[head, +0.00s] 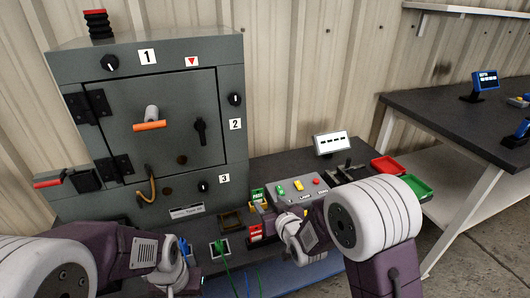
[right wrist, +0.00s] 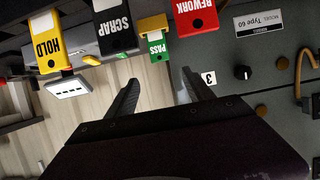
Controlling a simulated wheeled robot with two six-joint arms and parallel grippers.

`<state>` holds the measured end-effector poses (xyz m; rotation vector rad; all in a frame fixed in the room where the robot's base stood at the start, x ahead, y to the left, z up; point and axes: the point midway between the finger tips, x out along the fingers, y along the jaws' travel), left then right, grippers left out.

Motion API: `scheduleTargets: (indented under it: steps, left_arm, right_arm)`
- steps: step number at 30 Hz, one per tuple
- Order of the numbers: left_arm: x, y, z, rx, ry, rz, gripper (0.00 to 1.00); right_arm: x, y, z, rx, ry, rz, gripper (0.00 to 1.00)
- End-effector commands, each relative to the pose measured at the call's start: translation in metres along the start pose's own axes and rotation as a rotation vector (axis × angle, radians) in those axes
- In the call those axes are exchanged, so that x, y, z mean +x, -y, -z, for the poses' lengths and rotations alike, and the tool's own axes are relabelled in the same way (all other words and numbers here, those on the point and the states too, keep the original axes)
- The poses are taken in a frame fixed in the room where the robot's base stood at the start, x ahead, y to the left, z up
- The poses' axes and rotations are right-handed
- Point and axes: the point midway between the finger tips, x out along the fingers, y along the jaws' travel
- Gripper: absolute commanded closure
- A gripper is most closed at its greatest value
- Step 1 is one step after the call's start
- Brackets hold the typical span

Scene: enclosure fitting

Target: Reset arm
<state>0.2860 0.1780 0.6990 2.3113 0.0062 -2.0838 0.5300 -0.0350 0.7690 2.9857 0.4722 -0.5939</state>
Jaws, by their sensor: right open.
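My right arm comes in from the lower right in the head view, and its wrist is bent over the bench in front of the small control box (head: 300,188). The right gripper (right wrist: 160,77) shows in the right wrist view with its two dark fingers wide apart and nothing between them. Beyond the fingers are a green PASS tag (right wrist: 158,47), a red REWORK tag (right wrist: 196,15), a black SCRAP tag (right wrist: 115,25) and a yellow HOLD tag (right wrist: 49,43). My left arm reaches in from the lower left in the head view; its finger opening does not show clearly.
A grey enclosure (head: 222,80) with a closed door (head: 165,100) and orange handle (head: 149,126) stands at the left. A small display (head: 331,143), red tray (head: 386,165) and green tray (head: 416,188) are right of the control box. A second table (head: 440,105) stands farther right.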

Motion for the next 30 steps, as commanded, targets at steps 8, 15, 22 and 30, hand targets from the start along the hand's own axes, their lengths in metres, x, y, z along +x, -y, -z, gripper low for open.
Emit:
scheduleTargets:
  steps: [8, 15, 22, 30]
  left_arm:
    - [0.0, 0.0, 0.0, 0.0, 0.0, 0.0, 1.0]
    - [0.0, 0.0, 0.0, 0.0, 0.0, 0.0, 1.0]
    - [0.0, 0.0, 0.0, 0.0, 0.0, 0.0, 1.0]
    - [-0.088, -0.002, 0.009, 0.0, -0.001, 0.0, 1.0]
  right_arm:
    - [-0.046, -0.084, 0.043, 0.071, -0.025, -0.166, 0.39]
    - [-0.123, -0.103, -0.066, 0.197, 0.473, -0.239, 0.39]
    - [-0.206, -0.071, -0.155, 0.278, 0.943, -0.207, 0.39]
    - [-0.263, -0.061, -0.088, 0.296, 1.063, -0.195, 0.39]
